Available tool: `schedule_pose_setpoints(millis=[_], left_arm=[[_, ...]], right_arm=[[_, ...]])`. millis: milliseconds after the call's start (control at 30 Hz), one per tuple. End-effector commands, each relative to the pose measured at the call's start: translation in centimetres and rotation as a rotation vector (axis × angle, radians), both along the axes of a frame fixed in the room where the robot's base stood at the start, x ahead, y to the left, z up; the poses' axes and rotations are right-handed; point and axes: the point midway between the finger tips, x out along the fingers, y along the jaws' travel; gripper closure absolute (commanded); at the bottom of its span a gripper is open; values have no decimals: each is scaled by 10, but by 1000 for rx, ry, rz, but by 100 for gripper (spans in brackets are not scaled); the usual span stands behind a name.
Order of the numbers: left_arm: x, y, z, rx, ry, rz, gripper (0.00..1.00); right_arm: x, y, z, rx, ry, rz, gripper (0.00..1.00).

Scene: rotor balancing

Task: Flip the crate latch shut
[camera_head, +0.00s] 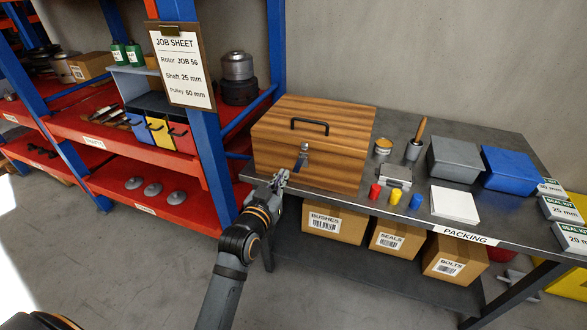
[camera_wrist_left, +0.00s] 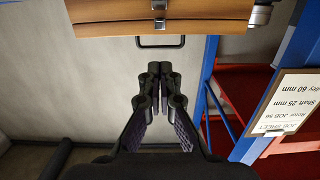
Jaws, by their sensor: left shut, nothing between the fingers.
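The wooden crate (camera_head: 345,150) stands on the left end of the packing bench, its lid down and a dark handle (camera_head: 310,122) on top. The small metal latch (camera_head: 303,155) is at the middle of its front face. In the left wrist view, metal latch pieces (camera_wrist_left: 159,25) show at the top on the crate's wood (camera_wrist_left: 110,12), by the lid seam. I cannot tell whether the latch is fastened. My left gripper (camera_head: 282,176) is shut and empty, just in front of the crate, below and left of the latch. Its closed fingers show in the wrist view (camera_wrist_left: 160,72). My right gripper is out of view.
Right of the crate on the bench (camera_head: 410,208) are a small metal box (camera_head: 396,176), coloured pots, a grey bin (camera_head: 455,160) and a blue bin (camera_head: 512,168). A blue rack post (camera_head: 212,165) and a job sheet (camera_head: 182,65) stand close on the left.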

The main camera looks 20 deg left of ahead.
Motion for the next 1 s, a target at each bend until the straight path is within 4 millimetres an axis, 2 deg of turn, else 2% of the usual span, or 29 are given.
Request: schedule_pose_setpoints(millis=[433, 500, 633, 800, 1000], left_arm=[[93, -3, -1, 1, -1, 0, 100], [93, -3, -19, 0, 5, 0, 100], [95, -3, -35, 0, 2, 0, 100], [97, -3, -44, -1, 1, 1, 100], [97, -3, -44, 0, 0, 1, 100]], right_arm=[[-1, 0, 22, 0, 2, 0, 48], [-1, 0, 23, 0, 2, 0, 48], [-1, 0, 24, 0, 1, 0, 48], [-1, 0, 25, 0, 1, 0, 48], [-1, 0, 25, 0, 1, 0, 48]])
